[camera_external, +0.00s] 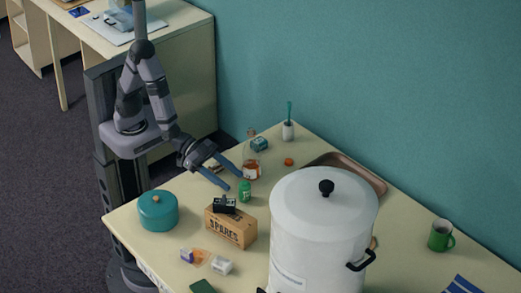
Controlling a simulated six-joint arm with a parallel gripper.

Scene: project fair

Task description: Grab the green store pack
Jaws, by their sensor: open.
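My gripper (233,179) is open, with two blue fingers spread, and points down and right over the table. I see nothing between the fingers. A small green can-like item (244,191) stands just beyond the fingertips. A dark green flat item (202,287) lies at the bottom edge of the picture and is partly cut off. I cannot tell for certain which green item is the store pack. A small teal box (260,144) lies farther back, behind the bottle.
A cardboard box marked SPARES (230,226) with a black item on top stands near the gripper. A bottle (251,165) is behind it, a teal pot (158,211) left. A large white pot (320,225) hides part of a brown tray (350,170). A green mug (439,238) stands right.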

